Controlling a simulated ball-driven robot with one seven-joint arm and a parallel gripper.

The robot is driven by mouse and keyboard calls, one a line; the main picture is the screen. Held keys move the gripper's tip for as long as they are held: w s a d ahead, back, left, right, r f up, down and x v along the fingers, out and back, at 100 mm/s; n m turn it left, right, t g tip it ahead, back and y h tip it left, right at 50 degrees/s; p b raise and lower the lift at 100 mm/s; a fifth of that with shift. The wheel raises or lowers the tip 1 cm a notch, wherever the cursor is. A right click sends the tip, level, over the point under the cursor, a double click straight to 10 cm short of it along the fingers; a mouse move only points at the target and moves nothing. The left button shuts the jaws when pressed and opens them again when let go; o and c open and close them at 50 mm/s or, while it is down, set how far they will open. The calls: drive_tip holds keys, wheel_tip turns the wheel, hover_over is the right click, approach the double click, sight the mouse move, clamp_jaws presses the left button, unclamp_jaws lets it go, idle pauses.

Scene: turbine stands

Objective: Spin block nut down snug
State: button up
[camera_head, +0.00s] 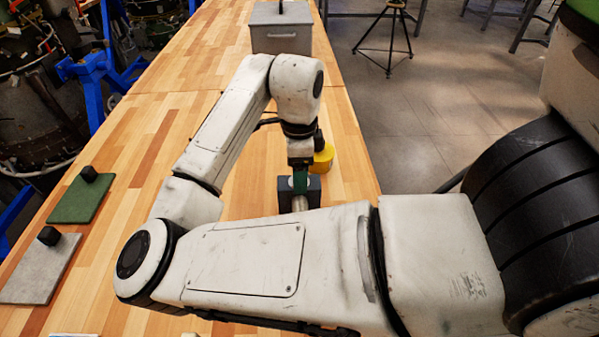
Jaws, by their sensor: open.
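A dark grey block (314,190) stands on the wooden bench just beyond my forearm. It may be the block nut, but it is too small and too covered to be sure. A pale metal cylinder (299,204) shows at its near side, and my forearm hides what lies below it. My gripper (299,180) points down right at the block, with a dark green part between them. The jaws are open. I cannot tell whether they touch the block or stand around it.
A yellow round object (323,158) stands just behind the gripper. A grey metal box (281,30) sits at the bench's far end. At left lie a green plate (75,205) and a grey plate (38,270), each with a black knob. The bench's left middle is clear.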

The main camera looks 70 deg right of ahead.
drive_tip(key=shift+r+p, duration=1.75)
drive_tip(key=shift+r, duration=0.55)
drive_tip(key=shift+s+f, duration=0.1)
